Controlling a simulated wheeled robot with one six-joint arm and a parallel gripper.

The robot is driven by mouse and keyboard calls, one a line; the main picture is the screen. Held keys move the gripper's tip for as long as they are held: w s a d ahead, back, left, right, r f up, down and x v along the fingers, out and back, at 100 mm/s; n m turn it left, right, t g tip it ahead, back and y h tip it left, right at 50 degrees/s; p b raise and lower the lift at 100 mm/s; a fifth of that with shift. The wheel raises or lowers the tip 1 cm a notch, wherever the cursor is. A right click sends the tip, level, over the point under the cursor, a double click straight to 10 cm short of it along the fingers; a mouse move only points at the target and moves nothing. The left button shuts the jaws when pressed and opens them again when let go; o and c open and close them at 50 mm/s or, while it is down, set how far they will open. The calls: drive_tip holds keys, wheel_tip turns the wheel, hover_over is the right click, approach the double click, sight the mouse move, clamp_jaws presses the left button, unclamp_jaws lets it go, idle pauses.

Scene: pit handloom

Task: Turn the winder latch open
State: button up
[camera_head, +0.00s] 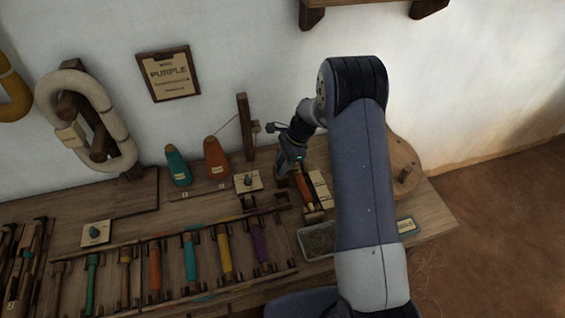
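What looks like the bobbin winder stands toward the back right of the wooden bench, with an orange bobbin (304,189) lying in or beside it. My gripper (283,170) points down just left of the orange bobbin. Its fingers are small and dark, and I cannot tell whether they are open or shut, or whether they touch anything. I cannot make out the winder latch; it may be hidden by my gripper. My arm covers the bench to the right of the winder.
A teal cone (178,166) and an orange cone (216,159) stand left of an upright post (246,127). A rack (150,245) of several coloured bobbins lies in front. A shallow tray (318,241) is near my arm. A round wooden piece (401,165) sits at the right.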

drive_tip(key=shift+c, duration=0.3)
clamp_jaws()
drive_tip(key=shift+n, duration=0.3)
drive_tip(key=n+g+b, duration=0.1)
drive_tip(key=n, duration=0.2)
drive_tip(key=shift+w+n+h, duration=0.1)
drive_tip(key=shift+n+h, duration=0.2)
drive_tip(key=n, duration=0.2)
drive_tip(key=n+g+h+b, duration=0.1)
drive_tip(key=n, duration=0.1)
drive_tip(key=shift+w+a+n+g, duration=0.1)
drive_tip(key=shift+a+n+g, duration=0.05)
drive_tip(key=shift+n+g, duration=0.15)
drive_tip(key=n+h, duration=0.1)
drive_tip(key=n, duration=0.3)
drive_tip(key=shift+a+g+h+b, duration=0.1)
drive_tip(key=shift+g+h+b, duration=0.2)
drive_tip(key=shift+h+b, duration=0.1)
drive_tip(key=n+h, duration=0.1)
drive_tip(key=n, duration=0.4)
drive_tip(key=shift+a+h, duration=0.1)
drive_tip(key=shift+h, duration=0.3)
